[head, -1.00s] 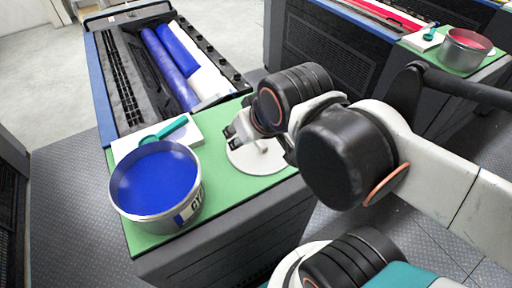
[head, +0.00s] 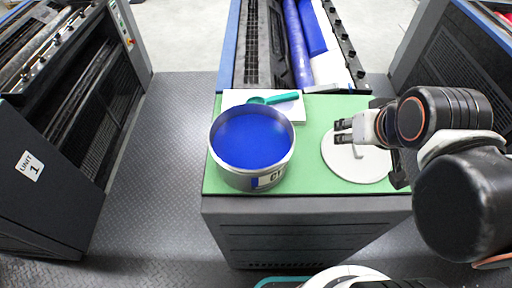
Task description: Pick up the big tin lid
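The big tin lid (head: 350,168) is a pale, round, flat disc. It lies on the green mat (head: 312,150), at the right side of the unit's top. My gripper (head: 342,132) is over the lid's far part in the picture, with its fingers pointing left. A gap shows between the two fingers, and nothing is seen between them. My wrist hides part of the lid's right side. I cannot tell whether the fingers touch the lid. An open tin of blue ink (head: 250,145) stands on the mat to the left of the lid.
A teal spatula (head: 275,99) lies on a white sheet (head: 237,97) behind the tin. Blue rollers (head: 296,45) run along the machine beyond. A dark machine marked Unit 1 (head: 50,165) stands left. The mat between tin and lid is clear.

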